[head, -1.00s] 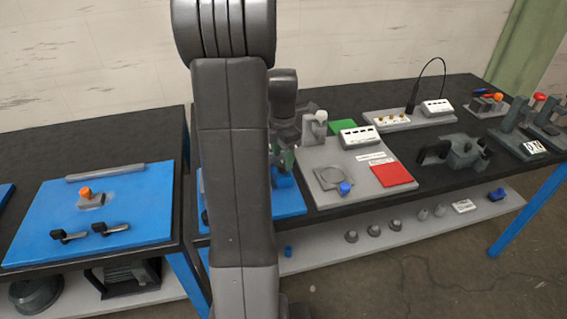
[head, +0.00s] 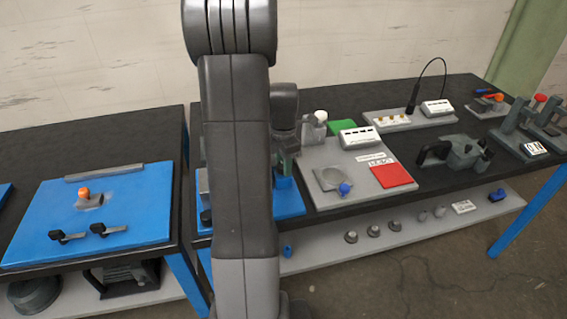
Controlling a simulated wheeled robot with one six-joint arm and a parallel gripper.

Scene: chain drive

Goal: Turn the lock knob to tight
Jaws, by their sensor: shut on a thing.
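My arm stands in the middle of the head view and covers most of the blue board (head: 292,205) on the middle table. My gripper (head: 285,153) is at that board's right part, low over it, just right of my arm link. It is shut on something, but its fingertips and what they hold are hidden. A green piece (head: 291,164) and a blue block (head: 283,183) show beside and below it. I cannot make out the lock knob or its setting. A grey part and a dark part (head: 205,217) show at the board's left edge.
A dark clamp-like device (head: 462,153) stands farther right. The left table holds a blue panel with an orange knob (head: 84,193).

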